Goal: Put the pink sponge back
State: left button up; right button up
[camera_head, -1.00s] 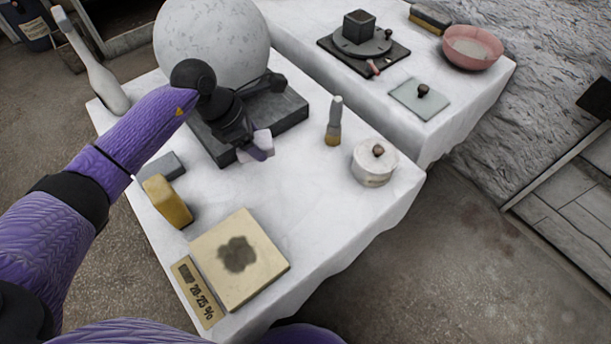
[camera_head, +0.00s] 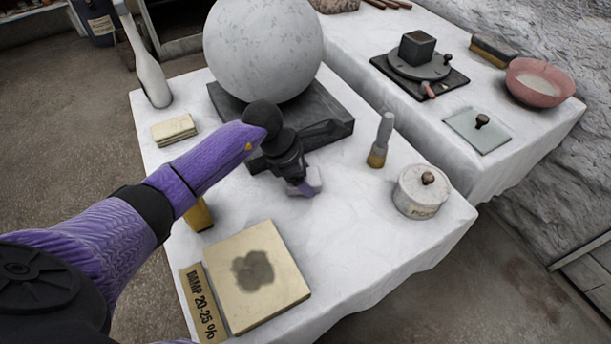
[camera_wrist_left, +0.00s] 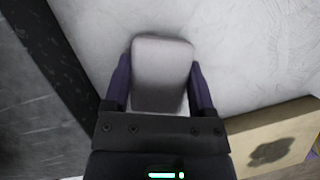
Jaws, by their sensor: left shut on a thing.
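My left gripper (camera_head: 306,186) is shut on a small pale block with a faint pinkish-lavender tint, the sponge (camera_head: 315,178). In the left wrist view the sponge (camera_wrist_left: 162,70) sits between both fingers (camera_wrist_left: 160,88). It is over the white-covered table, beside the front of the dark slab under the big sphere. I cannot tell whether it touches the table. A yellow sponge-like block (camera_head: 199,215) is mostly hidden behind my left arm. My right gripper is out of view.
The big plaster sphere (camera_head: 262,48) rests on a dark slab (camera_head: 335,128). Around the table (camera_head: 360,240) are a cream pad (camera_head: 174,131), a brush (camera_head: 380,140), a lidded jar (camera_head: 420,192), and a beige board (camera_head: 285,296) with a damp patch. A second table (camera_head: 350,40) holds a pink bowl (camera_head: 540,82).

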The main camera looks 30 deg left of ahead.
pick_arm(q)
jog(key=shift+f, duration=0.2)
jog(key=o, duration=1)
jog(key=shift+r, duration=0.1)
jog(key=p+v, duration=0.6)
jog(key=v, duration=0.6)
jog(key=shift+r, duration=0.1)
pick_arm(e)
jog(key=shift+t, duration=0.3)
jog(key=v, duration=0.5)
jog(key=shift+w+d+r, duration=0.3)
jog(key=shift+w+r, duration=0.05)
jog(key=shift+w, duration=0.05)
